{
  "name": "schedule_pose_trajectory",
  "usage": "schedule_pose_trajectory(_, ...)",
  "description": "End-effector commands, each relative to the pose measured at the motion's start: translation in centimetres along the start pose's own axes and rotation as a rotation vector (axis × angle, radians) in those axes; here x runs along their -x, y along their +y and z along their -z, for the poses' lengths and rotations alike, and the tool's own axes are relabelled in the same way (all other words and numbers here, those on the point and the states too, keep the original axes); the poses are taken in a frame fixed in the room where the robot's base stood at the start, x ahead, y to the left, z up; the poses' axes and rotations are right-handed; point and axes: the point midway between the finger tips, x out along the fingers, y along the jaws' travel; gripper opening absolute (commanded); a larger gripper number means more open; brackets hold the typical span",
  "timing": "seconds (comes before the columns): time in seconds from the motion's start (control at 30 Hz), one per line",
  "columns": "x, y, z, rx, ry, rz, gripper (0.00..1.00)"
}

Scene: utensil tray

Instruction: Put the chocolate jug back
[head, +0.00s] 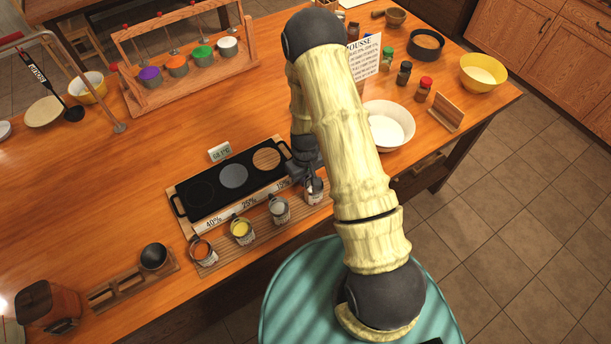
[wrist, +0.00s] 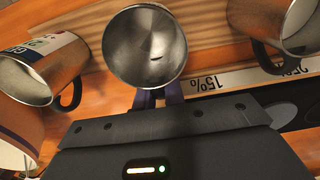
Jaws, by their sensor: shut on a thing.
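My gripper (head: 312,180) is shut at the handle side of a metal jug (head: 314,196), at the right end of the row by the slatted board. In the wrist view the fingers (wrist: 160,96) meet this jug (wrist: 145,45), whose inside looks bare metal with a small dark mark. I cannot read its label, nor tell whether it touches the board. Jugs with orange (head: 204,252), yellow (head: 241,231) and pale (head: 279,211) contents stand to its left in the head view. Another labelled metal jug (wrist: 38,68) shows left in the wrist view; my arm hides its place in the head view.
A black tray (head: 203,190) with round spots lies behind the jugs, beside the 40%, 25% and 15% marks. A white bowl (head: 388,125) stands right of my arm. A wooden rack (head: 187,62) with coloured pots is at the back. The left tabletop is mostly clear.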

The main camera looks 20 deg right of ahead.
Motion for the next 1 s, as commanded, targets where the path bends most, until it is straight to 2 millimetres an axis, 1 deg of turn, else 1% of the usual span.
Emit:
schedule_pose_trajectory(0.27,-0.19,0.00,0.03,0.000,0.001,0.000,0.00)
schedule_pose_trajectory(0.4,-0.60,0.01,0.03,0.000,0.001,0.000,0.00)
schedule_pose_trajectory(0.43,-0.52,0.00,0.02,0.000,0.001,0.000,0.15)
schedule_pose_trajectory(0.47,-0.47,0.00,0.02,0.000,0.001,0.000,0.21)
schedule_pose_trajectory(0.5,-0.47,0.00,0.02,0.000,0.001,0.000,0.28)
schedule_pose_trajectory(0.53,-0.46,0.00,0.02,0.000,0.001,0.000,0.33)
schedule_pose_trajectory(0.8,-0.41,0.01,0.02,0.000,0.001,0.000,0.33)
schedule_pose_trajectory(1.0,0.27,0.04,0.13,0.000,0.004,-0.001,0.33)
